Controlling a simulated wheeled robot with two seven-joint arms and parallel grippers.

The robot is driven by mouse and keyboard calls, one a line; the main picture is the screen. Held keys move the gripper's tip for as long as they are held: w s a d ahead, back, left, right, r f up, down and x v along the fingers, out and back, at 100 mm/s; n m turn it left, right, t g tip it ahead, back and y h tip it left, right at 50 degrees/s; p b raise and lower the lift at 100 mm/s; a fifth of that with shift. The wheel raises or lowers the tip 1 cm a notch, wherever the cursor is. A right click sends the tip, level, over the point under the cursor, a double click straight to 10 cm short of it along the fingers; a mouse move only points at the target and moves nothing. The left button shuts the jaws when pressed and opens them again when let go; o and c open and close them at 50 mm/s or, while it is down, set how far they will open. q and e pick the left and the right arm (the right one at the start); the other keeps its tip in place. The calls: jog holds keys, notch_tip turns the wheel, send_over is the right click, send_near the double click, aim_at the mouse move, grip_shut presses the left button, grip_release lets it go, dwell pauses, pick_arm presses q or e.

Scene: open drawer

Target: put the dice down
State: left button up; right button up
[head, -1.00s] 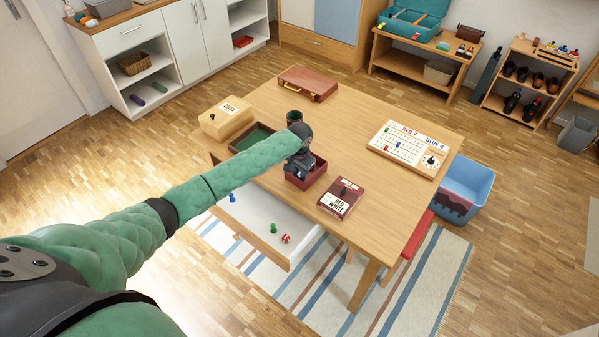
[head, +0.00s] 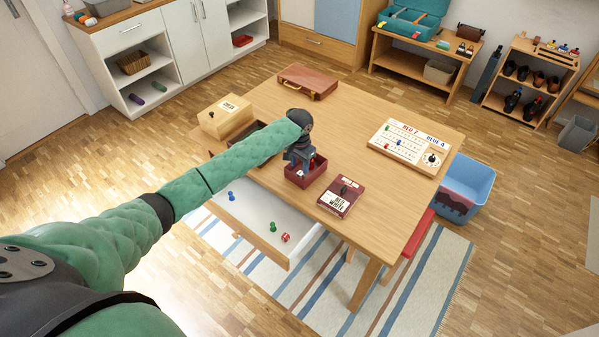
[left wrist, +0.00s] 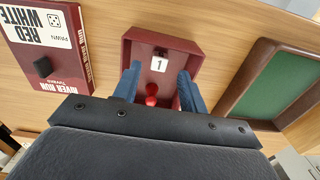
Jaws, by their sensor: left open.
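A green pawn (head: 273,227) and a blue pawn (head: 230,196) stand in the same drawer. My left gripper (head: 301,163) is open above the small maroon tray (head: 304,178) on the table. A red pawn (left wrist: 151,94) shows between the fingers, apparently ungripped. My right gripper is not in view.
The River Run lid (head: 341,196) lies right of the tray. A green-lined tray (left wrist: 262,83) lies on its other side. A yellowish box (head: 225,117), a brown case (head: 307,82) and a score board (head: 409,144) stand farther off. The table's middle is clear.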

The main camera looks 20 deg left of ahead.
aim_at(300, 174)
pick_arm(q)
notch_tip(300, 174, up, 8)
jog(key=b, duration=0.2)
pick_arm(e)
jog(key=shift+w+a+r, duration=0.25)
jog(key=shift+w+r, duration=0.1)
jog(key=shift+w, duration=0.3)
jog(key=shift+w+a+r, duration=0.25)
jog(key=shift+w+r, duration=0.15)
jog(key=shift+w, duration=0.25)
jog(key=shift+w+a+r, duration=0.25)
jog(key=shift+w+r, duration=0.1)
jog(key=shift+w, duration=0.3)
